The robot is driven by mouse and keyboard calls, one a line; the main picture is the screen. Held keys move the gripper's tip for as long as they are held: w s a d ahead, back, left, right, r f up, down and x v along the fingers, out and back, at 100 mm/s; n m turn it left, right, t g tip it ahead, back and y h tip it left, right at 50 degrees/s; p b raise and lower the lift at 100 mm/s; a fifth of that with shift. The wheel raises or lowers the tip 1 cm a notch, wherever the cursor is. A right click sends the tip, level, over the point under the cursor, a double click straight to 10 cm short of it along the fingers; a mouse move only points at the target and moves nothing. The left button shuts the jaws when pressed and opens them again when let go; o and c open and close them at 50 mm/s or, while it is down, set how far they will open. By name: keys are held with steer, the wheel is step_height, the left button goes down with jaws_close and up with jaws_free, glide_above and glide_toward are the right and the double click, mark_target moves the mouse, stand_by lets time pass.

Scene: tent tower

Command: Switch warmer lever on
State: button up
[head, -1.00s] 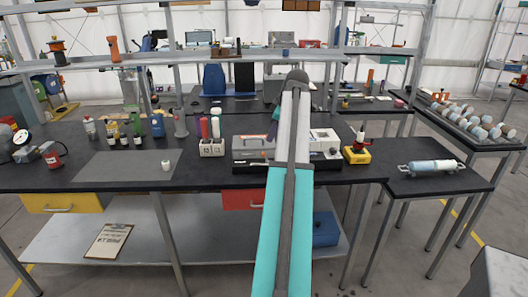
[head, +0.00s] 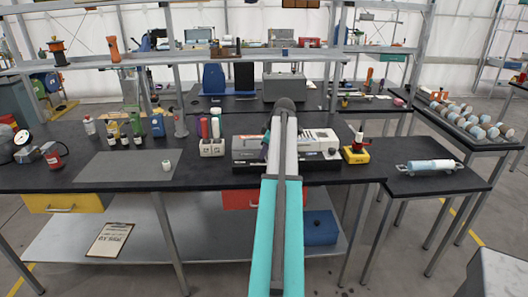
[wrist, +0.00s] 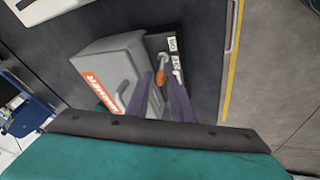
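The warmer shows in the wrist view as a grey box (wrist: 105,72) with an orange label, beside a black panel (wrist: 163,42) with white labels. In the head view the grey box (head: 247,141) stands on the bench, partly behind my arm. The warmer lever (wrist: 161,80), with an orange grip and a pale metal end, sits at the black panel. My gripper (wrist: 161,84) is open, its two purple fingers apart on either side of the orange grip in the picture. Whether they touch it I cannot tell. In the head view my gripper (head: 266,145) is mostly hidden by my arm.
A white device (head: 316,142) stands right of my arm, with a yellow block (head: 355,155) beyond it. A grey mat (head: 125,168) has mostly free room.

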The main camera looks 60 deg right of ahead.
steer(key=shift+f, duration=0.15)
steer(key=shift+w, duration=0.1)
jaws_close()
